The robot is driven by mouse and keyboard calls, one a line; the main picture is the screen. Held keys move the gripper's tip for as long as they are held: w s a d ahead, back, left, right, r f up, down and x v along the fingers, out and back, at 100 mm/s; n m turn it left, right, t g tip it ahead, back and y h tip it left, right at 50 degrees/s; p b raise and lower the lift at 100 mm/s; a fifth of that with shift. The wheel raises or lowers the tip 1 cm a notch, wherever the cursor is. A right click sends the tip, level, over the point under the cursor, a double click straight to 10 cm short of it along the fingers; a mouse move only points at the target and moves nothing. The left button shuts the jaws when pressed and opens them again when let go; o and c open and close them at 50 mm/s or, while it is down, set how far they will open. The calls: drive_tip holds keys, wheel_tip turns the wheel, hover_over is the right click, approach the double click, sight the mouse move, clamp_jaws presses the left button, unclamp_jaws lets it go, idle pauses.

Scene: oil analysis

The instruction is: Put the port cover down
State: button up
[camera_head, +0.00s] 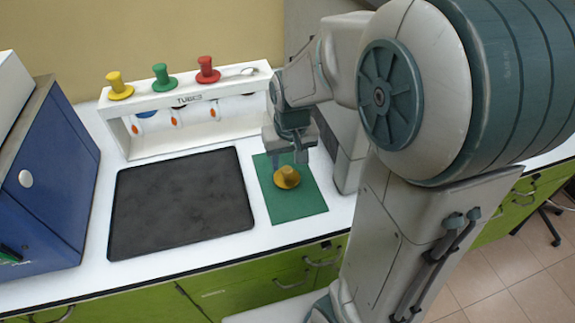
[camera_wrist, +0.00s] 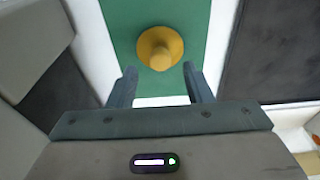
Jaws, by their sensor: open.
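The port cover, a yellow knobbed disc (camera_head: 287,177), rests on the green mat (camera_head: 312,205) with its knob up. It also shows in the wrist view (camera_wrist: 160,47), beyond my fingertips. My gripper (camera_head: 288,158) is above the mat, just above and behind the cover. In the wrist view my gripper (camera_wrist: 160,72) has its two fingers spread wide with nothing between them. The cover appears apart from both fingers.
A dark mat (camera_head: 180,203) lies left of the green one. Behind stands a white rack (camera_head: 190,100) marked TUBES, with yellow (camera_head: 119,85), green (camera_head: 162,77) and red (camera_head: 208,70) knobbed covers on top. A blue box (camera_head: 45,170) stands at the left.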

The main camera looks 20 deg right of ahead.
wheel_tip(320, 180, up, 7)
drive_tip(key=s, duration=0.1)
drive_tip(key=s+f+t, duration=0.1)
drive_tip(key=s, duration=1.1)
drive_tip(key=shift+a, duration=0.1)
idle(0.7)
